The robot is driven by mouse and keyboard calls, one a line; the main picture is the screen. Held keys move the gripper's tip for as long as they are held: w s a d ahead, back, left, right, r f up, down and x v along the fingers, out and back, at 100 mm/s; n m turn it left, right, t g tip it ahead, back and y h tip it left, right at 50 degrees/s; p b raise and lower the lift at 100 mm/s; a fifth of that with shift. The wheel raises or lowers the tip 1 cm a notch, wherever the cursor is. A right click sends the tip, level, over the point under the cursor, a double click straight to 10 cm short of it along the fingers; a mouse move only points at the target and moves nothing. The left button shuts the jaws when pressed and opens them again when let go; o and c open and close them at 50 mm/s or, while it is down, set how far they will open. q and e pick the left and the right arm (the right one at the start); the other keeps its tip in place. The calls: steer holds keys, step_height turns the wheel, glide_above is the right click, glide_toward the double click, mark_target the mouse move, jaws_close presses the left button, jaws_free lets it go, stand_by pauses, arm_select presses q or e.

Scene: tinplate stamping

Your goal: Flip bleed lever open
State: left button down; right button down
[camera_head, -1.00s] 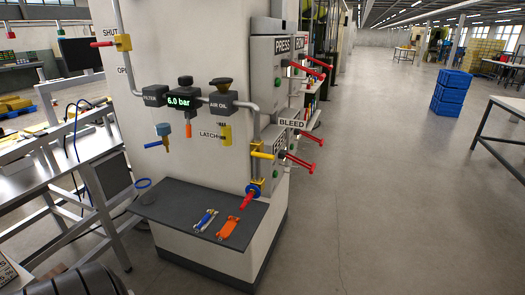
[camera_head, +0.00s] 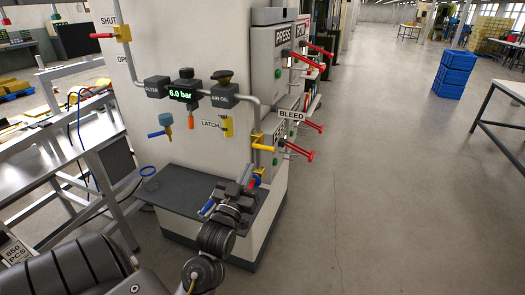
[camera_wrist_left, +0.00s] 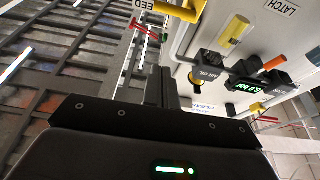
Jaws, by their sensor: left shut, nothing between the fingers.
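The BLEED sign (camera_head: 291,115) stands out at the cabinet corner. A yellow lever (camera_head: 264,147) sticks out from a yellow valve body below and left of it. Lower on the pipe, a red handle (camera_head: 252,184) shows beside my left gripper (camera_head: 247,172). Which handle the sign names is unclear. My left gripper is shut and empty, above the dark shelf, below the yellow lever and apart from it. In the left wrist view its fingers (camera_wrist_left: 163,88) point toward the panel, with a yellow bar (camera_wrist_left: 176,9) beyond. My right gripper is out of view.
The dark shelf (camera_head: 180,190) holds a blue-handled tool (camera_head: 207,207) partly behind my arm. Red levers (camera_head: 300,152) project from the cabinet's right side. The filter and gauge row (camera_head: 185,95) hangs above the shelf. Open floor lies to the right.

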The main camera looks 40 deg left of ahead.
mark_target(262, 148)
arm_select(q)
steer(key=p+x, duration=0.1)
steer(key=x, duration=0.2)
steer(key=f+p+x, duration=0.1)
steer(key=p+x, duration=0.1)
steer(key=x, duration=0.2)
steer(key=f+p+x, duration=0.1)
steer(key=x, duration=0.2)
steer(key=shift+w+a+r+p, duration=0.1)
steer(key=shift+w+a+p, duration=0.15)
steer(key=shift+w, duration=0.35)
steer(key=shift+w+a+f, duration=0.1)
steer(key=shift+w+f, duration=0.4)
steer(key=shift+f, duration=0.3)
